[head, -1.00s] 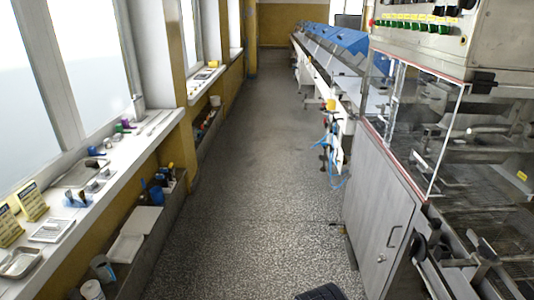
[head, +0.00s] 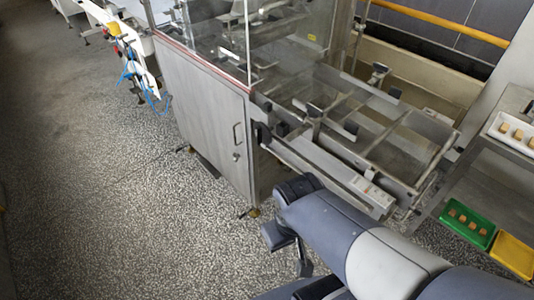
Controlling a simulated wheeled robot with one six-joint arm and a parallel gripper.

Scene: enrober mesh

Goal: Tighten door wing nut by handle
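A grey metal cabinet door (head: 205,120) is on the front of the machine, left of centre, and looks shut. Its bar handle (head: 237,134) is near the right edge, with a small round lock (head: 236,157) below it. I cannot make out a wing nut at this size. A clear guard panel (head: 215,40) with a red lower edge stands above the door. My gripper (head: 304,264) seems to be the dark end of my arm at the bottom centre, in front of the machine and apart from the door. Its fingers are not clear enough to tell open from shut.
The machine's open frame of rails (head: 370,140) juts out right of the cabinet, close behind my arm. A green tray (head: 467,225) and a yellow tray (head: 513,255) are at the lower right. The speckled floor (head: 100,200) at left is clear.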

